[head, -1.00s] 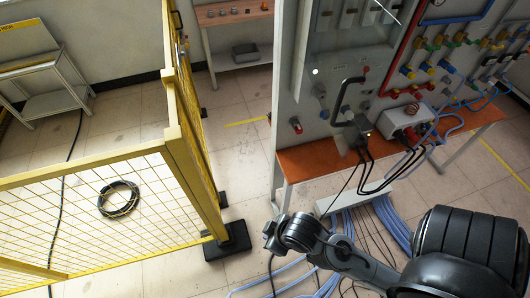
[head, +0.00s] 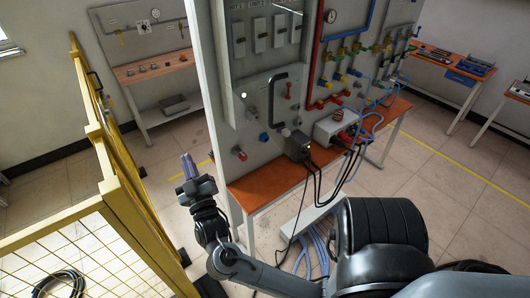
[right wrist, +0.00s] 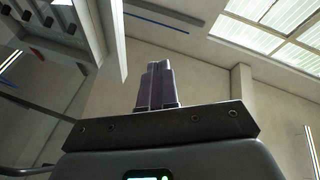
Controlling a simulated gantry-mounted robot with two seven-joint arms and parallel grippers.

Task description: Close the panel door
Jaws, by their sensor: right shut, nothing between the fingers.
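The grey upright panel (head: 210,105) stands behind the orange table in the head view, with its left edge towards me. A black bar handle (head: 271,103) sits on its face. I cannot tell which part is the door or how far it stands open. My right gripper (head: 188,163) is shut and empty. It points up just left of the panel's left edge, apparently apart from it. In the right wrist view its fingers (right wrist: 157,84) are together, and a pale upright edge (right wrist: 112,45) shows to their left. My left gripper is not in view.
A yellow mesh fence (head: 112,185) stands left of my right gripper. The orange table (head: 245,190) carries a grey box (head: 335,128) with cables hanging below. Open floor lies between fence and panel, and more lies at the right.

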